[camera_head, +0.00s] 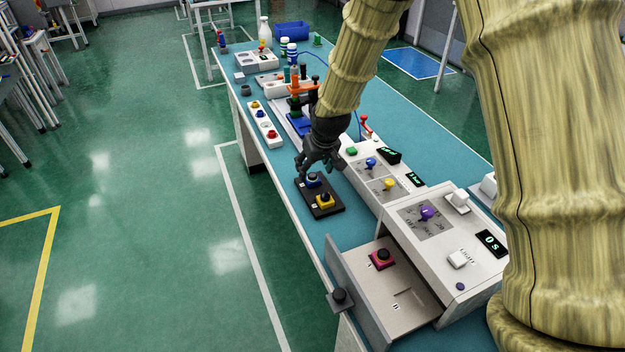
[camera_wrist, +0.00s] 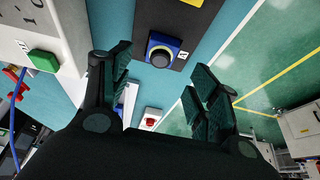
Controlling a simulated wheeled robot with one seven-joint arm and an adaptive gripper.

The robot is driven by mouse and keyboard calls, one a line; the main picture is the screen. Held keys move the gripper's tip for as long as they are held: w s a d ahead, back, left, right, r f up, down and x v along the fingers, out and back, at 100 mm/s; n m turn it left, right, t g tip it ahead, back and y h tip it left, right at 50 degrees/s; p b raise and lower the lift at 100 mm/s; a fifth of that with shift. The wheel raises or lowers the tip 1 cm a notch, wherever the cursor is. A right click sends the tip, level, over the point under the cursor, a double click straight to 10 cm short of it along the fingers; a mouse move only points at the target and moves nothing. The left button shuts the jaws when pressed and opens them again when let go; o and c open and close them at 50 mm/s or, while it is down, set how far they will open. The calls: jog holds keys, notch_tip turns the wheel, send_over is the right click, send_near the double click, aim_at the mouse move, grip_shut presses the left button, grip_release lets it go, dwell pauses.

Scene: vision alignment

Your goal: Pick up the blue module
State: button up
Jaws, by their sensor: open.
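The blue module (camera_head: 312,180) is a small blue square block with a black round knob on top. It sits on a black base plate (camera_head: 326,208) beside a yellow module (camera_head: 324,200). In the wrist view the blue module (camera_wrist: 162,50) lies beyond the gap between my fingers, near the top middle. My gripper (camera_head: 312,160) is directly above and slightly behind the blue module in the head view. In the wrist view my gripper (camera_wrist: 163,85) has its fingers spread apart with nothing between them.
An open drawer (camera_head: 412,322) holding a red module (camera_head: 383,259) stands at the front. A white control box (camera_head: 420,262) with a purple knob is to the right. A white strip with coloured knobs (camera_head: 253,114) lies on the left. Bare blue tabletop (camera_head: 290,232) shows left of the plate.

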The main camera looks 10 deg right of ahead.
aim_at(313, 175)
jog(key=shift+p+x, duration=0.4)
jog(key=shift+x, duration=1.65)
jog(key=shift+s+d, duration=0.1)
jog(key=shift+s, duration=0.05)
jog(key=c, duration=1.1)
